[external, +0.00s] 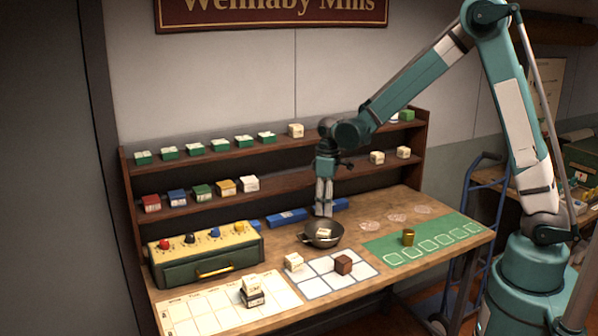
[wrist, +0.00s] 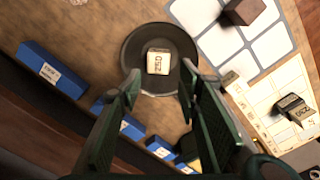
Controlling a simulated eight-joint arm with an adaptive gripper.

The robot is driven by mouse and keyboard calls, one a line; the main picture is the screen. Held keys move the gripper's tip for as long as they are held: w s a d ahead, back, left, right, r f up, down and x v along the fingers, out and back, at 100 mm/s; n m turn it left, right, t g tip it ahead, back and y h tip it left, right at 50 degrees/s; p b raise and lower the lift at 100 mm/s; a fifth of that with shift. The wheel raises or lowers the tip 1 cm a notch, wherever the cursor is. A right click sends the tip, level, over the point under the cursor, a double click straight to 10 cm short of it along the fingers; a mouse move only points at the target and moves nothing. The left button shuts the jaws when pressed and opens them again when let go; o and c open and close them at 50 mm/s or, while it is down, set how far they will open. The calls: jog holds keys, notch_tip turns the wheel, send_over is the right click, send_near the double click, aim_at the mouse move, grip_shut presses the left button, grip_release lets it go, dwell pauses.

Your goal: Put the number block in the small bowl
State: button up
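A small cream block (external: 324,233) with dark printing sits inside a small dark bowl (external: 311,241) on the wooden table. In the wrist view the block (wrist: 158,61) lies near the middle of the round bowl (wrist: 133,49), printed side up. I cannot read its print clearly. My gripper (external: 323,210) is just above the back of the bowl, pointing down. In the wrist view its two fingers (wrist: 160,82) are apart with nothing between them, and the block is beyond the tips, clear of them.
A white grid mat (external: 318,283) holds a cream block (external: 294,262) and a brown block (external: 343,264). Blue boxes (external: 287,217) lie behind the bowl. A green drawer box (external: 207,254) stands left, a green mat (external: 425,240) with a gold piece lies right. Shelves rise behind.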

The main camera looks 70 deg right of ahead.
jog(key=s+a+r+t, duration=0.2)
jog(key=s+a+r, duration=0.45)
jog(key=r, duration=0.25)
jog(key=s+a+r+t, duration=0.1)
jog(key=s+a+r, duration=0.4)
jog(key=a+r, duration=0.3)
jog(key=s+a+r+t, duration=0.2)
jog(key=s+a, duration=0.3)
jog(key=s, duration=0.3)
jog(key=s+a+r+t, duration=0.1)
jog(key=s+a+t, duration=0.1)
jog(key=s+a, duration=0.3)
jog(key=shift+s+r, duration=0.35)
jog(key=shift+s, duration=1.65)
